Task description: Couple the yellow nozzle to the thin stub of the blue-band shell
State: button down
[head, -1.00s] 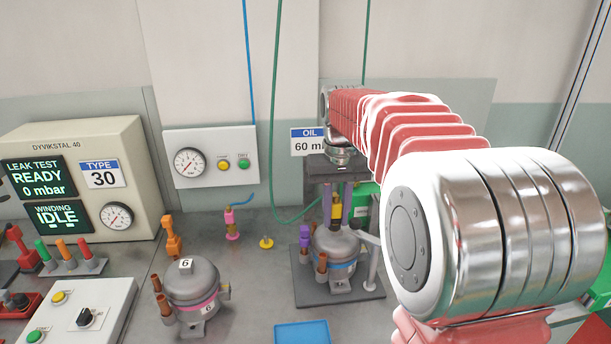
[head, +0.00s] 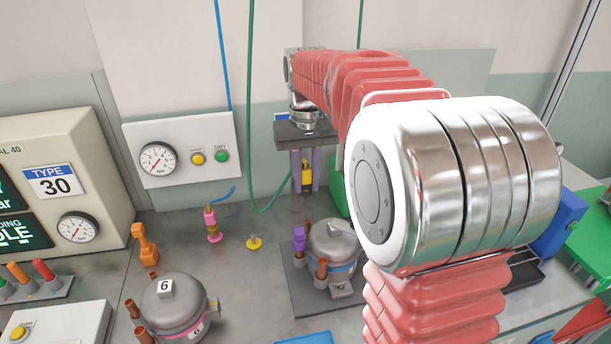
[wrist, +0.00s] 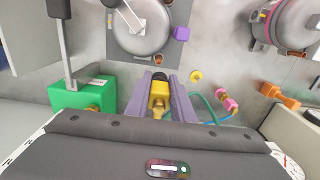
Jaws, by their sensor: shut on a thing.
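The yellow nozzle (head: 306,178) is held between the purple-grey fingers of my gripper (head: 306,188), above and behind the blue-band shell. In the wrist view the nozzle (wrist: 158,95), with a dark end and a brassy part, sits between both fingers (wrist: 159,80). It is apart from the shell. The blue-band shell (head: 333,243) stands on a dark plate, with copper stubs (head: 321,268) on its left side and a purple fitting (head: 299,238) at one of them. It also shows in the wrist view (wrist: 145,35). I cannot make out its thin stub.
A pink-band shell (head: 172,303) marked 6 stands front left. A green box (wrist: 82,95) is beside my gripper. A green hose hangs nearby.

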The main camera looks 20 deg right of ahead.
jog(key=shift+s+d, duration=0.1)
jog(key=shift+d, duration=0.05)
jog(key=shift+s+f, duration=0.1)
jog(key=shift+s+f, duration=0.35)
jog(key=shift+f, duration=3.05)
jog(key=shift+f, duration=1)
jog(key=shift+s+a+f, duration=0.3)
